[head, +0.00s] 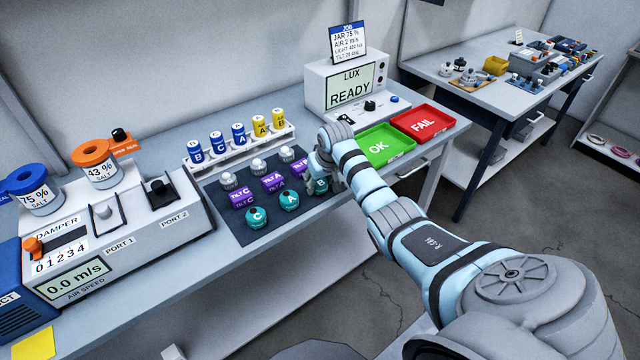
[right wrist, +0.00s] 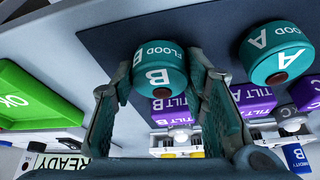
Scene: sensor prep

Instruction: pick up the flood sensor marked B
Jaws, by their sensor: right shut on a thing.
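The flood sensor marked B (head: 319,187) is a teal round puck with white lettering, at the near right end of the dark mat (head: 243,232). My right gripper (head: 326,175) comes from the right and covers part of it. In the right wrist view the flood sensor B (right wrist: 158,72) sits between the two fingers, which are shut on its sides. I cannot tell whether it touches the mat. The flood sensor A (right wrist: 277,52) is apart, beside the right finger. The flood sensor C (head: 255,218) is farther left. My left gripper is not in view.
Purple tilt sensors (head: 273,182) and white-grey sensors stand behind on the mat. A rack (head: 240,147) of blue and yellow vials is behind them. The green OK tray (head: 386,146) and red FAIL tray (head: 421,123) lie right, near the lux box (head: 315,86).

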